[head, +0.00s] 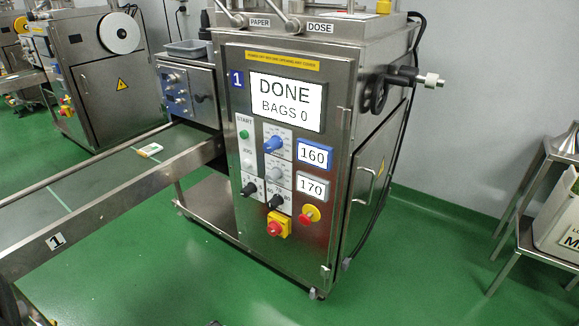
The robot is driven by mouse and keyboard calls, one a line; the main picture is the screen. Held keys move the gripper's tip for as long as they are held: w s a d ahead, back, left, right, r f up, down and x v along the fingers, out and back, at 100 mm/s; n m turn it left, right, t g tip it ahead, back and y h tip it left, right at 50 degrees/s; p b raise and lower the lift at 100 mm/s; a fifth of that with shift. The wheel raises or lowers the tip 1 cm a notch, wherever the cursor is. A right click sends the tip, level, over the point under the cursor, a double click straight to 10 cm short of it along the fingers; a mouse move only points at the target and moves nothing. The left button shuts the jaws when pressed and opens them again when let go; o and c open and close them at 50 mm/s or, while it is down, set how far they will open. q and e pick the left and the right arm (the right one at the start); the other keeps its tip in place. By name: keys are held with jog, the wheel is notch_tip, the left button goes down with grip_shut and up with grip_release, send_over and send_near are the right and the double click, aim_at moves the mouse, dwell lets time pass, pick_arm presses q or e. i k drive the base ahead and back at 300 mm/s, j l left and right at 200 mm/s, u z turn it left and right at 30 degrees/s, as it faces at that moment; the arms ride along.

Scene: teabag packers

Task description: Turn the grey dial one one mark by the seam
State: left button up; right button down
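The grey dial (275,174) is on the front panel of the steel packing machine (320,205) marked 1. It sits just below the blue dial (273,144) and left of a grey-framed readout of 170 (312,187). Its marks are too small to read. A blue-framed readout (314,155) shows 160. The screen (287,101) reads DONE, BAGS 0. Neither of my grippers is in view, and nothing touches the dial.
Below the dial are black knobs (276,202), a red-and-yellow switch (277,225) and a red stop button (309,214). A conveyor (100,185) with a small packet (149,150) runs in at left. A steel stand (520,228) is at right. Green floor lies clear in front.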

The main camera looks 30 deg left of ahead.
aim_at(276, 172)
jog(key=u, duration=1.3)
